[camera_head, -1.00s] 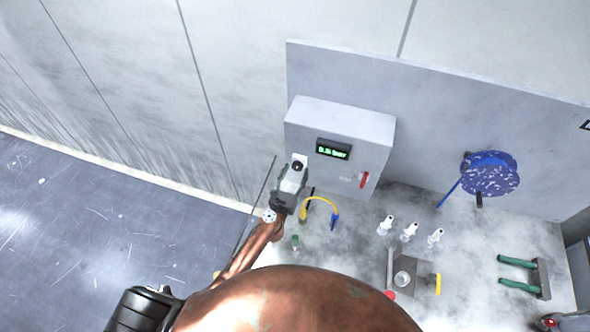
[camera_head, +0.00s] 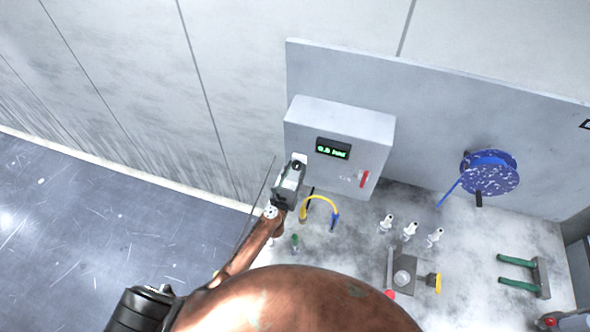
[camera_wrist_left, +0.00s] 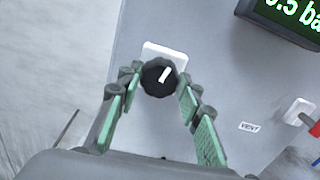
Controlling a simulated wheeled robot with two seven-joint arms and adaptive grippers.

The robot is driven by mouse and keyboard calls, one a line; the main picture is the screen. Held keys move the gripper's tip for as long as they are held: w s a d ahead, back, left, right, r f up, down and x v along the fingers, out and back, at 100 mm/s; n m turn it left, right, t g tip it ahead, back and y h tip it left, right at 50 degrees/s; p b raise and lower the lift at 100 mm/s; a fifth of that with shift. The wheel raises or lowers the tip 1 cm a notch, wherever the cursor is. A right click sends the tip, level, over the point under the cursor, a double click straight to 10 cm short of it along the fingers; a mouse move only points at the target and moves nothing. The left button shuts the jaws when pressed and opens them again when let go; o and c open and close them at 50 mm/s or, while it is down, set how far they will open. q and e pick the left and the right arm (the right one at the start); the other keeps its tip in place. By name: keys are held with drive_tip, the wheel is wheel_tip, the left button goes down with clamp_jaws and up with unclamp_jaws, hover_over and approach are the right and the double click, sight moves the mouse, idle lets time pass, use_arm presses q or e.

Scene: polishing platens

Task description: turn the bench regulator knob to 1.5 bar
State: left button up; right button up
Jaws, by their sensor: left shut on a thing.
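The black regulator knob (camera_wrist_left: 155,81) sits on a white plate (camera_wrist_left: 166,51) on the grey box's front. Its white pointer mark leans up and slightly right. My left gripper (camera_wrist_left: 161,86) has its green-padded fingers on either side of the knob and is shut on it. In the head view my left gripper (camera_head: 294,170) is at the left of the box front and hides the knob. The display (camera_head: 333,148) shows green digits that look like 0.5 bar; in the wrist view the display (camera_wrist_left: 290,12) is partly cut off. My right gripper is not in view.
The grey box (camera_head: 342,117) stands against a back panel. A red lever (camera_head: 364,179) is on its front, near a VENT label (camera_wrist_left: 249,127). A yellow hose (camera_head: 322,200), several white fittings and green handles (camera_head: 518,261) are on the bench. A blue reel (camera_head: 490,172) is at right.

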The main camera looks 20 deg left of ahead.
use_arm(q)
drive_tip(key=shift+a, duration=0.15)
drive_tip(key=shift+c, duration=0.5)
drive_tip(key=shift+m, duration=0.4)
drive_tip(key=m, duration=0.2)
drive_tip(key=m+p, duration=0.1)
drive_tip(key=m, duration=0.1)
drive_tip(key=shift+d+m+p, duration=0.2)
drive_tip(key=shift+m+p, duration=0.1)
drive_tip(key=m, duration=1.2)
drive_tip(key=shift+f+m, duration=0.1)
drive_tip(key=shift+m, duration=0.3)
drive_tip(key=m, duration=0.6)
drive_tip(key=shift+m, duration=0.3)
